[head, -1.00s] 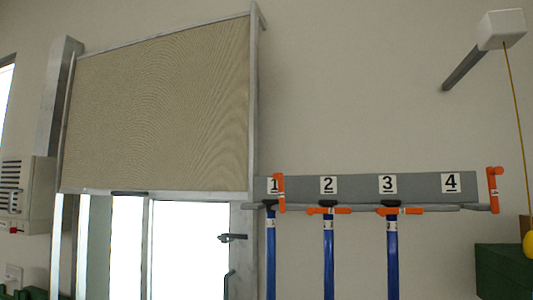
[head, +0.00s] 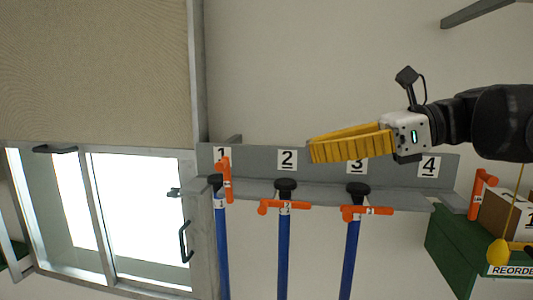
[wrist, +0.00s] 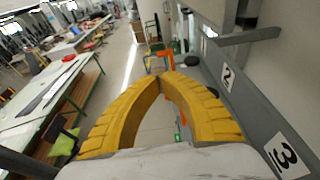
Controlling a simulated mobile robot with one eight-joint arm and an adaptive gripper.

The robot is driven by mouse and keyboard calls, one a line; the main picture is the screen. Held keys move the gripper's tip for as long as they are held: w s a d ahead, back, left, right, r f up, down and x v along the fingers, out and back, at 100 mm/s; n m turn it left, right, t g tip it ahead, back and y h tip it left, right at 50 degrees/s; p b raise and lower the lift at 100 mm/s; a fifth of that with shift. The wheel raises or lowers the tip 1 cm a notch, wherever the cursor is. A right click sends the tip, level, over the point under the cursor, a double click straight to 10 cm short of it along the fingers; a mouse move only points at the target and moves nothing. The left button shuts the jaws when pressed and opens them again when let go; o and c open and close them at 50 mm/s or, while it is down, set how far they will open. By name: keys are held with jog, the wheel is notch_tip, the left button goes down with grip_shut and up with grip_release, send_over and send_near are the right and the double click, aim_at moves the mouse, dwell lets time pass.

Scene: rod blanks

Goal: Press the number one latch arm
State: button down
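The number one latch arm (head: 225,181) is an orange piece standing upright below the "1" label at the left end of the grey rack (head: 250,165), beside the top of a blue rod (head: 222,245). My gripper (head: 311,150) has yellow ribbed fingers pointing left, in front of the rack between labels "2" and "3". It is to the right of the number one arm and apart from it. In the wrist view the fingertips (wrist: 162,73) meet with nothing between them. An orange piece (wrist: 165,57) shows past the tips; I cannot tell which arm it is.
Orange latch arms two (head: 284,207) and three (head: 367,210) lie across their blue rods. The fourth arm (head: 482,192) stands upright at the right end, with no rod. A green box (head: 460,250) is at lower right. A glass door (head: 140,220) is at left.

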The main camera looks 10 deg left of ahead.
jog(key=p, duration=0.3)
send_near(225, 183)
jog(key=s+a+r, duration=0.1)
jog(key=s+a, duration=0.1)
jog(key=a, duration=0.5)
jog(key=shift+r, duration=0.2)
jog(key=shift+a+r+h+p, duration=0.1)
jog(key=shift+a+h+p, duration=0.15)
jog(key=shift+h+p, duration=0.15)
